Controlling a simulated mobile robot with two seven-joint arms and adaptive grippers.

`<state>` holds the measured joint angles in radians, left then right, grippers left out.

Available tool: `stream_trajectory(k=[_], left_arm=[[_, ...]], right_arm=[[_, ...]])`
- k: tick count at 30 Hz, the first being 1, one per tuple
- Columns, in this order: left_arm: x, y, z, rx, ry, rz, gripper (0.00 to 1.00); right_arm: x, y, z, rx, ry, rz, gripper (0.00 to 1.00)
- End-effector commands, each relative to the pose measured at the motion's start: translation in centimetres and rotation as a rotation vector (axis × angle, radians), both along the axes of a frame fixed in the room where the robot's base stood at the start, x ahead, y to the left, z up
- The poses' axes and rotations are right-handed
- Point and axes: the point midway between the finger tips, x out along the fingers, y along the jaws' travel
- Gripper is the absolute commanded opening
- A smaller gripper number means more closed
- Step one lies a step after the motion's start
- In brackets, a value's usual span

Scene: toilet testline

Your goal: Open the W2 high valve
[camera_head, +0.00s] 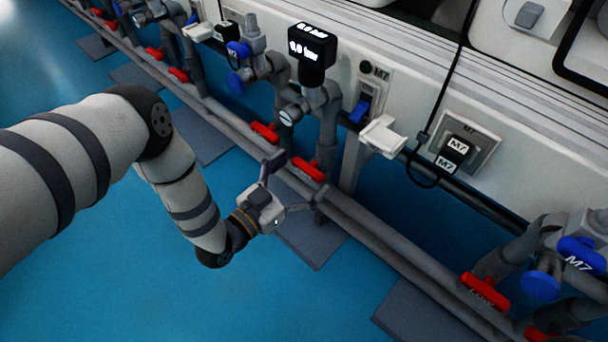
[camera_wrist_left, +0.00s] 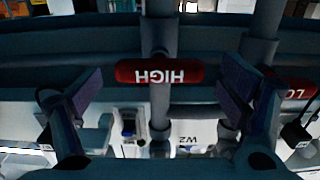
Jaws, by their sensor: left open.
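The red high valve handle (camera_wrist_left: 159,72) reads HIGH upside down in the left wrist view. It lies across a vertical pipe, between my open fingers and beyond their tips. A W2 label (camera_wrist_left: 188,139) shows below it in that view. In the head view, the red handle just ahead of my gripper (camera_head: 308,169) appears to be this one. My left gripper (camera_head: 297,180) is open and empty, with its fingers spread toward the handle. It also shows in the left wrist view (camera_wrist_left: 187,88). I cannot see contact with the handle. My right gripper is out of view.
A red LOW handle (camera_wrist_left: 292,89) sits beside the right finger in the wrist view. A black pressure display (camera_head: 312,47) rises above the pipes. A grey floor pipe (camera_head: 390,232) runs along the white panels. Blue floor (camera_head: 150,270) is open in front.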

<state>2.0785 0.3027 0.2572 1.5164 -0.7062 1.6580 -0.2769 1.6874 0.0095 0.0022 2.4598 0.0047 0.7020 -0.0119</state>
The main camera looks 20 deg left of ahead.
Motion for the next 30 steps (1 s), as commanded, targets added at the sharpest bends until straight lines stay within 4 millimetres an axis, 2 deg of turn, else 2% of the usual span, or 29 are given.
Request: stream_trajectory(k=[9,15,16,24,30], left_arm=[[0.52,-0.20,0.07,0.000,0.000,0.000,0.90],[0.51,-0.18,0.06,0.000,0.000,0.000,0.45],[0.49,-0.19,0.06,0.000,0.000,0.000,0.42],[0.49,-0.18,0.06,-0.016,0.007,0.000,0.42],[0.48,-0.17,0.09,-0.098,0.037,0.000,0.42]], right_arm=[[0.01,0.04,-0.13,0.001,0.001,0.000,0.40],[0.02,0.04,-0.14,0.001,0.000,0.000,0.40],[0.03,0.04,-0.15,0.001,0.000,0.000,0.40],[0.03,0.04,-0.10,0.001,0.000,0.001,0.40],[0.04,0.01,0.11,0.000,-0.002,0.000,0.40]])
